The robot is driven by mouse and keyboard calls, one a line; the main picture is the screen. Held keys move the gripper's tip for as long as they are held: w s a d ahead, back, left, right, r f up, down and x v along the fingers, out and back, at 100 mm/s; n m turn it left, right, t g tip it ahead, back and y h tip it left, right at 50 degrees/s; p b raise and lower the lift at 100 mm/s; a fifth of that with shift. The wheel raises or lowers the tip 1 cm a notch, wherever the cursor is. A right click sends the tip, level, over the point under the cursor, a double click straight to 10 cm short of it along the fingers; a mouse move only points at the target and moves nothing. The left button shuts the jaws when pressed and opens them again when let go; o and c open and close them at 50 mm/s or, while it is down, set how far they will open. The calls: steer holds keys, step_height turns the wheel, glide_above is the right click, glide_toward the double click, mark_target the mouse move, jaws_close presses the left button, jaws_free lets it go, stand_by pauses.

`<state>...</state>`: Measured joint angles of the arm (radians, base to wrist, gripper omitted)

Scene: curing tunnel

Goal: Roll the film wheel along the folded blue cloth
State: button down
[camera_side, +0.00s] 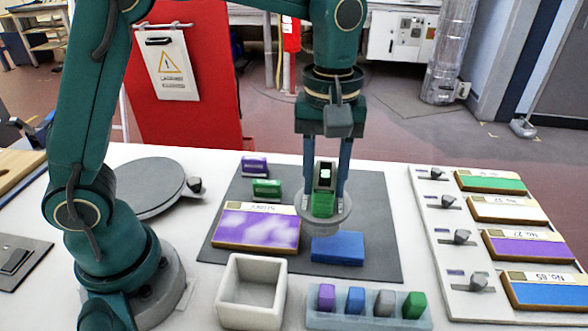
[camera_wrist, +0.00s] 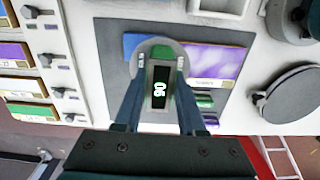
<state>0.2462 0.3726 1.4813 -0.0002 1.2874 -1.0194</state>
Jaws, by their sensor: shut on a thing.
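My gripper (camera_side: 325,192) is shut on the film wheel (camera_side: 322,204), which has a dark body, a green part and a round grey disc at its lower end. In the wrist view the wheel (camera_wrist: 160,86) sits between my two fingers and shows a lit number. The folded blue cloth (camera_side: 338,250) lies flat on the dark mat, in front of the wheel in the side view. In the wrist view the cloth (camera_wrist: 132,44) is partly hidden behind the disc. I cannot tell whether the disc touches anything below it.
A purple-and-white panel (camera_side: 256,229) lies left of the cloth on the mat (camera_side: 375,215). Small purple (camera_side: 254,167) and green (camera_side: 267,187) blocks stand behind it. An open grey box (camera_side: 233,305) and a tray of blocks (camera_side: 367,322) stand in front. A panel rack (camera_side: 440,240) is right.

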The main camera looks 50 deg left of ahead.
steer(key=shift+f, duration=1.05)
stand_by(1.7)
